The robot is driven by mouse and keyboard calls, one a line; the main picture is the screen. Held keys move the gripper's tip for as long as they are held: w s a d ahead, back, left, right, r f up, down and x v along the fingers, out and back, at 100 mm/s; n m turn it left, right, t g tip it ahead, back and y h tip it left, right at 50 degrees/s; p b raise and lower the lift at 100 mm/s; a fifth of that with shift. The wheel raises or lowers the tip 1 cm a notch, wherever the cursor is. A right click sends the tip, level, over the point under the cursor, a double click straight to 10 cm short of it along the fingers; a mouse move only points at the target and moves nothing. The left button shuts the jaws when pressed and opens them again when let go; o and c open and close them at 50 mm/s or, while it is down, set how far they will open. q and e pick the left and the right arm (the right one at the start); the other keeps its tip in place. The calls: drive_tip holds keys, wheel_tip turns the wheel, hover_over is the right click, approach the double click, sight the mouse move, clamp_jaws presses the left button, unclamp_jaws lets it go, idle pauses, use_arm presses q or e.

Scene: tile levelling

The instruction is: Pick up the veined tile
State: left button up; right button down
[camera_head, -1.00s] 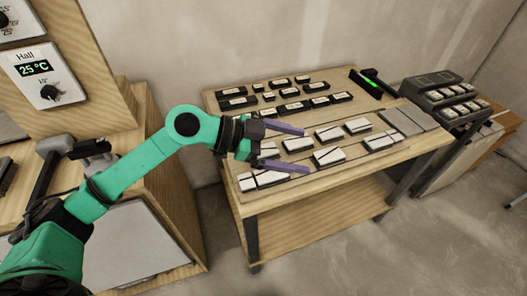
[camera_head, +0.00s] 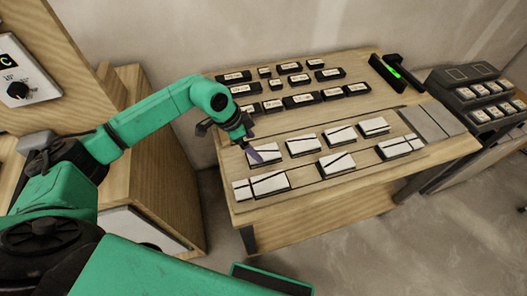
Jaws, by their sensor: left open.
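Several pale tiles lie in two rows on the front of the wooden table. Dark lines cross some of them, such as one in the front row (camera_head: 336,163), one in the back row (camera_head: 340,136) and one further right (camera_head: 394,148); I cannot tell which is the veined tile. My left gripper (camera_head: 251,152) points down at the left end of the back row, open, its purple fingers seen nearly edge-on. It partly covers the leftmost back-row tile (camera_head: 268,153); whether it touches it is unclear. My right gripper is not in view.
Small labelled black-framed pieces (camera_head: 303,101) fill the back of the table (camera_head: 296,206). Two grey plates (camera_head: 421,124) lie at its right. A black device with a green light (camera_head: 392,72) stands at the back right. A rack of labelled blocks (camera_head: 470,95) stands beyond.

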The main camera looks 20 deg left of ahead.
sight(262, 153)
use_arm(q)
drive_tip(key=p+x, duration=0.1)
drive_tip(key=x, duration=0.3)
drive_tip(key=shift+w+d+f, duration=0.1)
drive_tip(key=shift+d+f, duration=0.1)
drive_tip(key=shift+f, duration=0.1)
drive_tip(key=shift+d+f, duration=0.1)
drive_tip(key=shift+f, duration=0.25)
drive_tip(key=shift+w, duration=0.1)
drive_tip(key=c, duration=1.5)
drive_tip(key=shift+o, duration=0.2)
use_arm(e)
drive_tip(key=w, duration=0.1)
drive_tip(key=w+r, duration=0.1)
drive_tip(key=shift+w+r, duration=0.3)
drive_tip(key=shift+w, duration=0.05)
